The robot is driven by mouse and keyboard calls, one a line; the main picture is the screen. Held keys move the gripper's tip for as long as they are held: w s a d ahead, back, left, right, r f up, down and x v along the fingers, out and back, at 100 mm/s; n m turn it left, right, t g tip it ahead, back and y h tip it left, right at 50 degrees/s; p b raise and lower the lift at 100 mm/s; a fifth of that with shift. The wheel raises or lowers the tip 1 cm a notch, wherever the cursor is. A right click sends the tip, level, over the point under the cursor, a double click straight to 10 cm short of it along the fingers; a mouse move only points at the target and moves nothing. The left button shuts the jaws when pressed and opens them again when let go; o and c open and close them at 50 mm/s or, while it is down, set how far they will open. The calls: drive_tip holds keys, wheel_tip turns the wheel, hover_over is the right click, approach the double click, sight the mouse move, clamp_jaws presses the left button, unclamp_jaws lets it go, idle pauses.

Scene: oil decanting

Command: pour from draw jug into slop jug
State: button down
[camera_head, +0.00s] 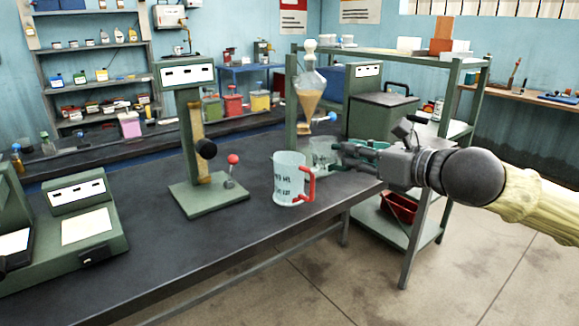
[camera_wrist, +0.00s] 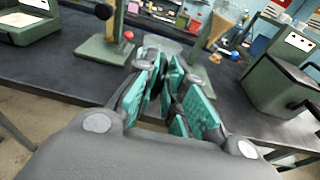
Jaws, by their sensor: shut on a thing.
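A clear jug with a red handle (camera_head: 287,180) and dark markings stands upright on the dark bench, near its front edge. It looks like the slop jug. A second clear vessel, seemingly the draw jug (camera_head: 323,152), is just behind and to the right of it, at my fingertips. My gripper (camera_head: 343,153) reaches in from the right and is shut on this vessel. In the wrist view my teal finger pads (camera_wrist: 168,82) point at a clear rim (camera_wrist: 160,42). The fingers hide much of the vessel, and I cannot tell whether it touches the bench or holds liquid.
A glass funnel with amber liquid (camera_head: 310,98) hangs on a stand just behind the held vessel. A green stand with a red-knobbed lever (camera_head: 232,170) is to the left. A green box (camera_head: 385,112) is behind my gripper.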

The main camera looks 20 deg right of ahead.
drive_tip(key=shift+s+d+f+t+b, duration=0.1)
drive_tip(key=shift+s+f+t+b, duration=0.35)
drive_tip(key=shift+b, duration=0.85)
drive_tip(key=shift+s+d+f+t+b, duration=0.15)
drive_tip(key=shift+f+b, duration=0.45)
drive_tip(key=shift+b, duration=0.65)
drive_tip(key=shift+s+f+t+y+b, duration=0.1)
drive_tip(key=shift+t+y+b, duration=0.2)
drive_tip(key=shift+b, duration=0.35)
